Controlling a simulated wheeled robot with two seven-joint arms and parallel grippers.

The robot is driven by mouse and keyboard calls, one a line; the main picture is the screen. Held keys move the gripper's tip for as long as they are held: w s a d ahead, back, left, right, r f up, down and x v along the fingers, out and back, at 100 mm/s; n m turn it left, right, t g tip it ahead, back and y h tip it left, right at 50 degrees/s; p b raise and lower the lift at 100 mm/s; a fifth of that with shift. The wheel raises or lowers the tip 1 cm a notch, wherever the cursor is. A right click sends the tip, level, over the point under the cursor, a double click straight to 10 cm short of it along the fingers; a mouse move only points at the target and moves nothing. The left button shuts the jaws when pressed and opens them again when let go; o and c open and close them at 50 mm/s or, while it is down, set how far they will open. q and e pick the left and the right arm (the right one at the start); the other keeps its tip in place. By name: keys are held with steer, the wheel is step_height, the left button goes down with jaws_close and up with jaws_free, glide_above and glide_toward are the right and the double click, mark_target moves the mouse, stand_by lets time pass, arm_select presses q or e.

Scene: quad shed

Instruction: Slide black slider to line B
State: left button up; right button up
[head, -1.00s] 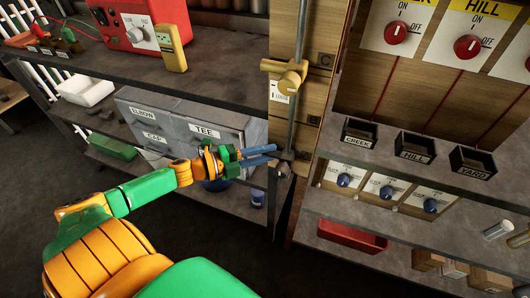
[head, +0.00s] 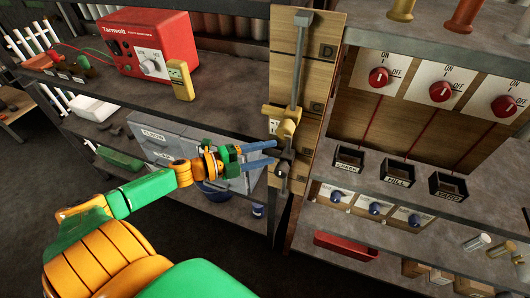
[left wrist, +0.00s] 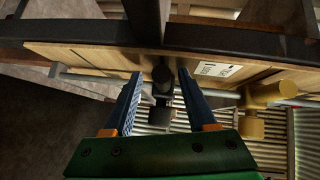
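The black slider (head: 283,167) sits low on the upright grey rod (head: 298,70), below a brass slider (head: 284,122). My left gripper (head: 276,151) reaches in from the left with its blue fingers at the black slider. In the left wrist view, the black slider's handle (left wrist: 163,82) stands between the two spread fingertips (left wrist: 160,76), with a visible gap on both sides. The brass slider (left wrist: 264,97) is to the right there. Line D (head: 327,52) and line C (head: 316,107) are readable on the wooden board; I cannot read B. My right gripper is out of view.
Left of the board are a shelf (head: 120,85) with a red power supply (head: 150,45) and a yellow meter (head: 180,80). On the right are red switches (head: 439,92) and small black bins (head: 398,172).

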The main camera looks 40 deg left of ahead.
arm_select(q)
steer(key=shift+s, duration=0.1)
steer(key=v, duration=0.7)
steer(key=shift+p, duration=0.45)
steer(key=shift+a, duration=0.1)
steer(key=s+a+f+n+y, duration=0.2)
steer(key=f+n+y, duration=0.15)
steer(key=f, duration=0.25)
steer(key=s+a+f+n+g+y, duration=0.1)
steer(key=a+f+n+y, duration=0.15)
steer(key=f+n, duration=0.2)
steer(key=s+a+f+n+y, duration=0.2)
steer(key=a+f+n, duration=0.1)
steer(key=f, duration=0.3)
steer(key=s+d+f+n+g+y, duration=0.1)
steer(key=s+d+f+n+g, duration=0.15)
steer(key=s+f, duration=0.35)
steer(key=s+d+f+n+g+y, duration=0.1)
steer(key=s+d+f+n+g, duration=0.2)
steer(key=f, duration=0.5)
steer(key=s+d+f+n+g, duration=0.2)
steer(key=s+d+f+g, duration=0.1)
steer(key=s+d, duration=0.3)
steer(key=s+d+f+n+g+h, duration=0.1)
steer(key=s+d+f+n+g, duration=0.1)
steer(key=s+d+f, duration=0.3)
steer(key=s+d+g, duration=0.1)
steer(key=s+d, duration=0.1)
steer(key=s, duration=0.1)
